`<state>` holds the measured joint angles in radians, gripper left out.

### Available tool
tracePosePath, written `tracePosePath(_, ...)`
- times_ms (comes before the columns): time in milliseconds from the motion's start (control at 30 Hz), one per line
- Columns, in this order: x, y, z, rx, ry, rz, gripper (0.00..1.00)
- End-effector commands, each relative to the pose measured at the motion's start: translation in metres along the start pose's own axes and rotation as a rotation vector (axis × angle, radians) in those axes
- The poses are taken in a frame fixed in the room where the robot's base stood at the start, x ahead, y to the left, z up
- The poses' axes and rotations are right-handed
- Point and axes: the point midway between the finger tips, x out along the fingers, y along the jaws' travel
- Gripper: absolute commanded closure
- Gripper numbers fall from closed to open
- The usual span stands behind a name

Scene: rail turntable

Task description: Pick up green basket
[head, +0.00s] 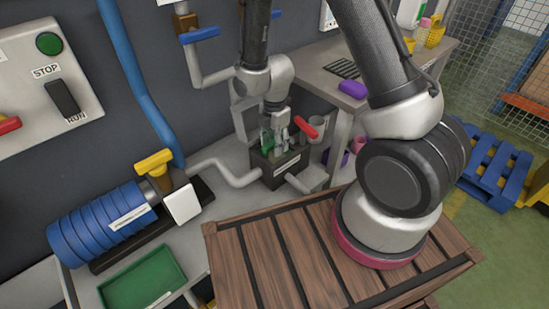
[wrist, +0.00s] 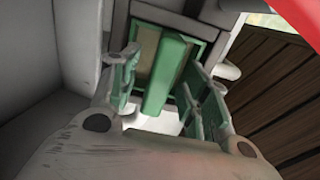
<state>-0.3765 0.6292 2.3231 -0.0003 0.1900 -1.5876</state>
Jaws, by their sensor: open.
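In the wrist view, a green, box-like thing with a broad raised bar across its middle, which looks like the green basket (wrist: 165,75), lies beyond and between the fingertips of my gripper (wrist: 165,85). The jaws are open, with green pads on both sides and a gap to the bar. In the head view, my gripper (head: 278,138) points down over a dark labelled block (head: 280,169) on the bench. Some green shows there, but I cannot tell basket from finger pads. Whether the fingers touch the basket is unclear.
A red valve handle (head: 306,127) stands close to the right of my gripper. A slatted wooden top (head: 255,255) lies in front. A shallow green tray (head: 140,283) sits lower left, below a blue cylinder (head: 100,222). A side table (head: 340,75) stands behind.

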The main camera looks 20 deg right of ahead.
Motion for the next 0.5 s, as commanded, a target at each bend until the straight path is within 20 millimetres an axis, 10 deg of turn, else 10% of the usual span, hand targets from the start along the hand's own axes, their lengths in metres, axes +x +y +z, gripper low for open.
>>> tracePosePath(167,-0.0003,0.0003,0.0001,0.000,0.000,0.001,0.54)
tracePosePath(400,-0.0005,0.0003,0.0001,0.001,0.000,0.001,0.97)
tracePosePath(500,-0.0006,0.0003,0.0001,0.001,0.000,0.001,1.00)
